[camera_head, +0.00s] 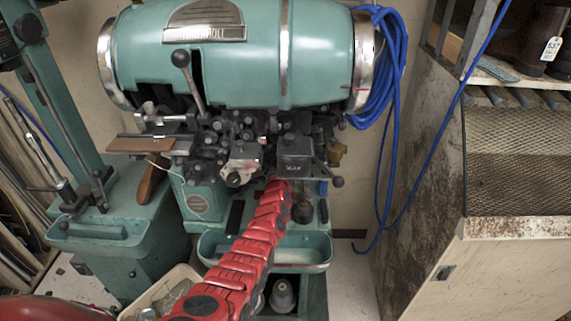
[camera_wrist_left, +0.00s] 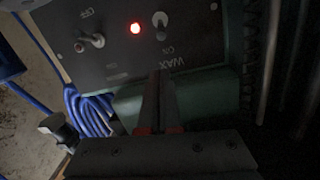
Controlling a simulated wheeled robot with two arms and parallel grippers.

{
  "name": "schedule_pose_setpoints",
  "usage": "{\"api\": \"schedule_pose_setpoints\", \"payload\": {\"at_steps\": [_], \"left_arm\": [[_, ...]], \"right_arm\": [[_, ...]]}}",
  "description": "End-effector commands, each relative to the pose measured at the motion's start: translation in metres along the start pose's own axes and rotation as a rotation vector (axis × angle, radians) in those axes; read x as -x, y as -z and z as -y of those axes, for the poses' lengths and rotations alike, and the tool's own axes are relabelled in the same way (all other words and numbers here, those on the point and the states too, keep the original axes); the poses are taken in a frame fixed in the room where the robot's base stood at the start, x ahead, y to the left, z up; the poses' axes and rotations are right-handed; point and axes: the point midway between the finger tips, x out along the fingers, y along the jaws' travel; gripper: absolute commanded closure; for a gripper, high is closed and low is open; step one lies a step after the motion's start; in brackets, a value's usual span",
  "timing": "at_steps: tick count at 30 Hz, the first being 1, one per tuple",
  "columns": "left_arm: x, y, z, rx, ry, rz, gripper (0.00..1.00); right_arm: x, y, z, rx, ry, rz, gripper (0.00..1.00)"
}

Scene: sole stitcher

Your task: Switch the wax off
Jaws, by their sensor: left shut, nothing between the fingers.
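In the left wrist view, a dark control panel (camera_wrist_left: 120,45) shows upside down. The wax switch (camera_wrist_left: 160,24), a small metal toggle, stands by the inverted words "WAX" and "ON". A lit red lamp (camera_wrist_left: 135,28) is beside it. A second toggle (camera_wrist_left: 92,40) sits farther left, near "OFF". My left gripper (camera_wrist_left: 158,78) is shut and empty; its tips are just below the "WAX" lettering, apart from the toggle in the picture. In the head view, my red arm reaches in under the green stitching machine (camera_head: 235,60), and the gripper is hidden there. My right gripper is not visible.
Levers and a black-knobbed handle (camera_head: 183,62) crowd the machine's front. A green tray (camera_head: 310,258) lies below. Blue hoses (camera_head: 395,60) hang at the right; they also show beside the panel. A wooden cabinet (camera_head: 500,265) stands right, a green stand (camera_head: 120,230) left.

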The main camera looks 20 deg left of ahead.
Motion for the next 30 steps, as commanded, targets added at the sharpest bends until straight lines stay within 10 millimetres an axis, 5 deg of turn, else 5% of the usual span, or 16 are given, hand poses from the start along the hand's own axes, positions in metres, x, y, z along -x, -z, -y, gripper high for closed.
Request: {"api": "schedule_pose_setpoints", "payload": {"at_steps": [10, 18, 30], "left_arm": [[0.047, -0.013, -0.002, -0.001, -0.002, 0.007, 1.00], [0.082, -0.026, -0.004, 0.000, 0.000, 0.005, 1.00], [0.092, -0.030, -0.006, -0.001, -0.002, 0.005, 1.00]], "right_arm": [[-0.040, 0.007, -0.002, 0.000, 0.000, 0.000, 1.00], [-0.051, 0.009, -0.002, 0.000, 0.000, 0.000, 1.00], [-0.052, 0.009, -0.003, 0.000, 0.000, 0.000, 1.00]]}}
